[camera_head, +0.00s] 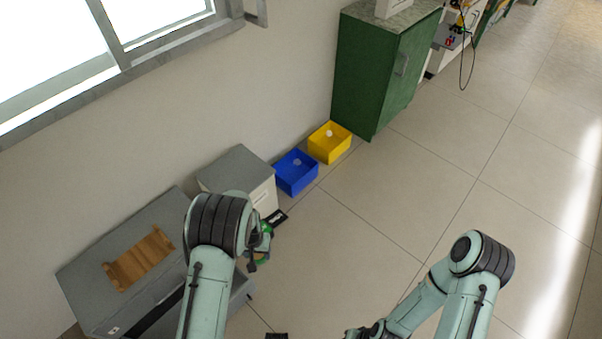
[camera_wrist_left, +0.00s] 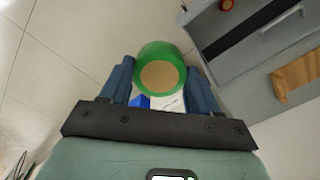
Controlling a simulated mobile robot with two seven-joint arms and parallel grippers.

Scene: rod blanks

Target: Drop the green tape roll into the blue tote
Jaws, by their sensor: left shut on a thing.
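The green tape roll (camera_wrist_left: 161,77) has a tan centre and sits between the two fingers of my left gripper (camera_wrist_left: 160,85) in the left wrist view. The left gripper is shut on it. In the head view the left gripper (camera_head: 259,250) is partly hidden by my left arm, and a bit of the green roll (camera_head: 263,259) shows there. The blue tote (camera_head: 296,182) stands on the floor against the wall, beyond the left gripper, with a small pale thing in it. My right gripper (camera_head: 365,333) is at the bottom edge of the head view, its fingers not clear.
A yellow tote (camera_head: 331,149) stands behind the blue one, before a green cabinet (camera_head: 377,66). A grey-topped cabinet (camera_head: 240,170) and a grey bench with a wooden piece (camera_head: 139,259) are at the left. The floor (camera_head: 370,210) to the right is clear.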

